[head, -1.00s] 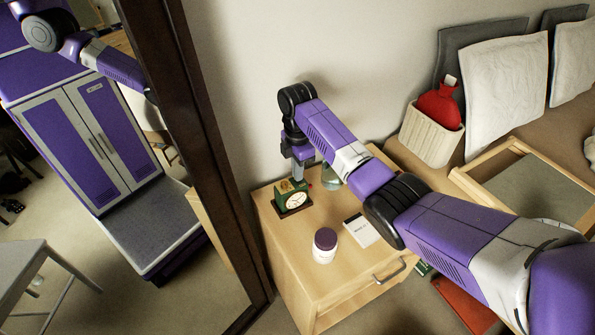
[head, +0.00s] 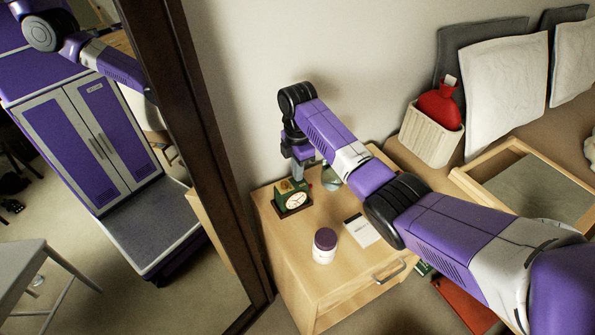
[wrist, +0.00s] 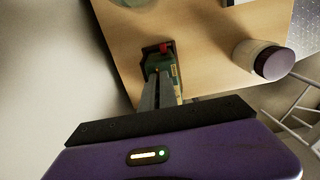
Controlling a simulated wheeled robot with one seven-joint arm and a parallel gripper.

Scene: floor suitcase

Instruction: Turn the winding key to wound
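A small green clock (head: 292,197) with a white face stands on a dark base on the wooden nightstand. The wrist view shows its green body (wrist: 163,64) and a red part (wrist: 166,49) on it. My gripper (head: 299,170) reaches down behind the clock, on the side away from the face. In the wrist view my gripper's fingers (wrist: 158,82) are close together, with their tips at the clock. The winding key cannot be made out; the fingers cover the place where they meet the clock, and they appear closed on it there.
A purple-lidded white jar (head: 323,246) and a white card or box (head: 361,229) stand on the nightstand (head: 300,262). A glass item (head: 330,178) is close to my gripper. The wall is behind, and a dark-framed mirror (head: 205,130) stands at the left.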

